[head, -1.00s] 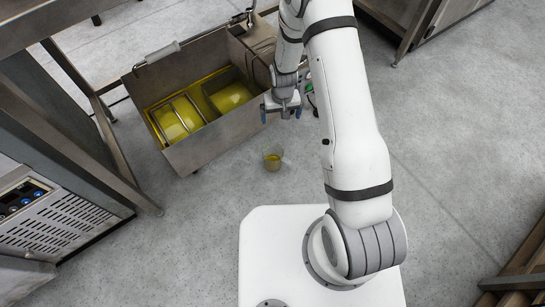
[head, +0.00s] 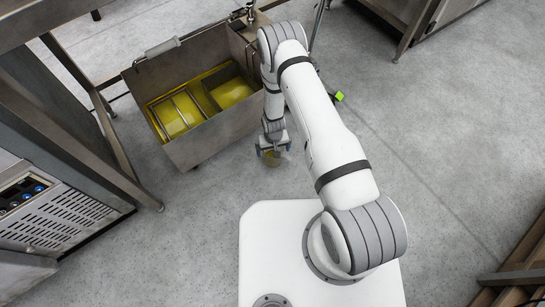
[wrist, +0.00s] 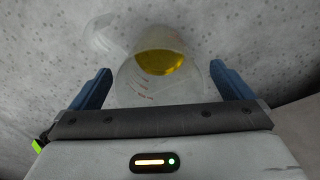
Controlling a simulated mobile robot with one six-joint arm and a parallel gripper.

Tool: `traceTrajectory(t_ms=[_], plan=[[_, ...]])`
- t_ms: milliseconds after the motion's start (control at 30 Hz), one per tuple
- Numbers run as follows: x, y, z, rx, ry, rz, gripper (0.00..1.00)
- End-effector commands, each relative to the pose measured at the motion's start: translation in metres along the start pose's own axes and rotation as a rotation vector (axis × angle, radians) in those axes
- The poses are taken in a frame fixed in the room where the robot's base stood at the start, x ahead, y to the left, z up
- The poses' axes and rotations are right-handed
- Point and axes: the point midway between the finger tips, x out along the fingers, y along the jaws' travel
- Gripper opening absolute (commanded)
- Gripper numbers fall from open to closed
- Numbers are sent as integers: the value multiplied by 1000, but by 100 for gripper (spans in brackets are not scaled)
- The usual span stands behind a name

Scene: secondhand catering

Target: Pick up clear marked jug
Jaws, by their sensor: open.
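The clear marked jug (wrist: 160,85) stands on the floor with a little yellow liquid in its bottom. In the wrist view it lies between the two blue fingertips of my gripper (wrist: 160,90), with small gaps visible at both sides. Faint reddish marks show on its wall. In the head view my gripper (head: 273,152) is over the jug (head: 272,163), which is mostly hidden beneath it. My gripper is open. Whether a finger touches the jug cannot be told.
A steel fryer vat (head: 205,130) with yellow oil stands close to the left of my gripper. A steel table frame (head: 110,140) and a vented appliance (head: 60,215) are further left. The grey floor (head: 440,150) to the right is clear.

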Motion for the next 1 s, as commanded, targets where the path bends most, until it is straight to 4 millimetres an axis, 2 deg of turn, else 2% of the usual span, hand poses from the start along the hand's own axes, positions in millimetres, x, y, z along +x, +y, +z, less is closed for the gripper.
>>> traceTrajectory(t_ms=[33,167,433,1000], plan=[[14,1,1,1,-1,0,100],[31,2,1,2,0,0,100],[32,2,0,2,1,-1,100],[32,2,0,3,1,-1,53]])
